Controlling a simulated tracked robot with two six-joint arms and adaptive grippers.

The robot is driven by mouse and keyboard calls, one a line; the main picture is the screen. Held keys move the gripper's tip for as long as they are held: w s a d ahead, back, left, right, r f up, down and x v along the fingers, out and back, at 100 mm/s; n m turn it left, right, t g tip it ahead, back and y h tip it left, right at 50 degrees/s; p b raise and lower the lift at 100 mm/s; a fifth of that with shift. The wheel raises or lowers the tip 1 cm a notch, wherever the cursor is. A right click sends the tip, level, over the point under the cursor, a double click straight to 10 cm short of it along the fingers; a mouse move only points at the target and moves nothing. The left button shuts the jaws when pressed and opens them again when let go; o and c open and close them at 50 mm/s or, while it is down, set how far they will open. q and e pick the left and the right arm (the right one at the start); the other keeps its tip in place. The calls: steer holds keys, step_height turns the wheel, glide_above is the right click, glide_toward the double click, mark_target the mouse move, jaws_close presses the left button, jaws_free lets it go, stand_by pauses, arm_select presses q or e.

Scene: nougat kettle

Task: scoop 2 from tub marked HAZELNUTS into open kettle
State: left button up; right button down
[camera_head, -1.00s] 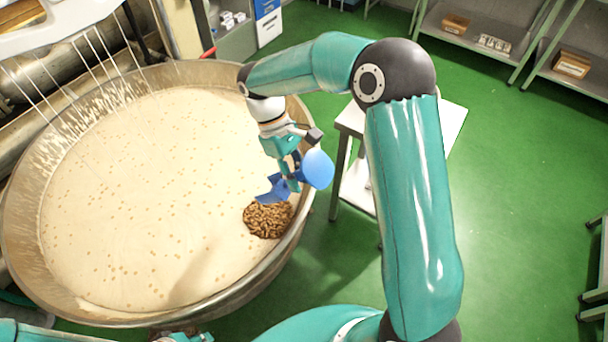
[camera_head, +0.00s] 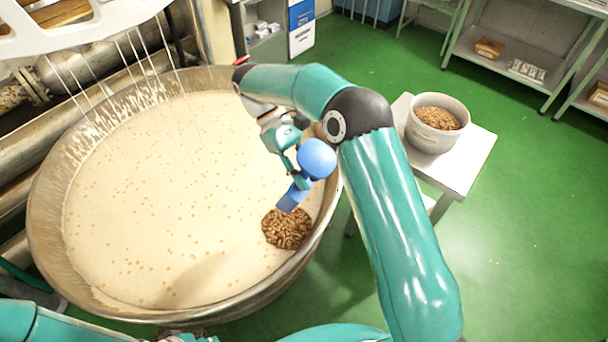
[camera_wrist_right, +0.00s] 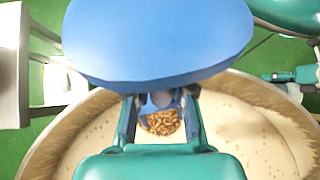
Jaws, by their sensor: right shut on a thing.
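The open kettle (camera_head: 45,235) is a wide metal pan of pale cream mass dotted with small bits. A heap of brown nuts (camera_head: 287,229) lies on the mass near its right wall; it also shows in the wrist view (camera_wrist_right: 161,123). My right gripper (camera_head: 299,179) is shut on a blue scoop (camera_head: 317,158), which is tipped down above the heap. The scoop (camera_wrist_right: 160,40) fills the top of the wrist view. A pale tub (camera_head: 432,139) of brown nuts stands right of the kettle; no marking is readable. Part of my left arm (camera_head: 60,328) shows bottom left; its fingers are unclear.
The tub stands on a small white table (camera_head: 474,158) behind my right arm. Thin metal rods and a white machine part (camera_head: 90,18) hang over the kettle's far left. Shelves with boxes (camera_head: 489,49) stand at the back right. Green floor between is clear.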

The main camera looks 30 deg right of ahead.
mark_target(305, 160)
step_height(305, 160, up, 4)
steer(key=t+y+b, duration=0.2)
steer(key=t+b, duration=0.1)
steer(key=b, duration=0.2)
steer(key=t+y+b, duration=0.1)
steer(key=t+b, duration=0.3)
steer(key=b, duration=0.2)
steer(key=n+t+y+b, duration=0.1)
steer(key=t+y+b, duration=0.1)
steer(key=t+b, duration=0.2)
steer(key=shift+y+b, duration=0.3)
steer(key=shift+b, duration=0.75)
steer(key=shift+r+t+b, duration=0.3)
steer(key=shift+r+b, duration=0.1)
steer(key=shift+r, duration=0.15)
steer(key=shift+w, duration=0.1)
